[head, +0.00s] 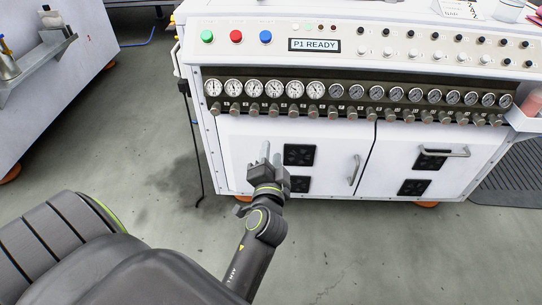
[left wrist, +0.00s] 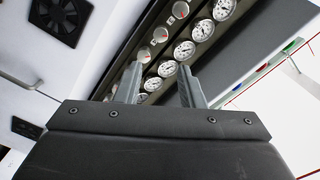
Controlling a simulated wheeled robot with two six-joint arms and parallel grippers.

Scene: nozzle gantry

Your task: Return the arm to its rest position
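My left gripper (head: 270,155) is in front of the white cabinet (head: 240,150), below the row of gauges, in the head view. In the left wrist view its two grey fingers (left wrist: 158,78) stand apart with nothing held between them. The gauges (left wrist: 184,50) and knobs show behind the fingers there. The left arm (head: 258,245) reaches up from the bottom of the head view. My right gripper is in neither view.
The console top carries green, red and blue buttons (head: 236,36) and a display (head: 314,45) reading "P1 READY". The cabinet doors have protruding handles (head: 355,170). A bottle (head: 532,102) sits in a holder at the right. Grey floor (head: 130,165) lies open at the left.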

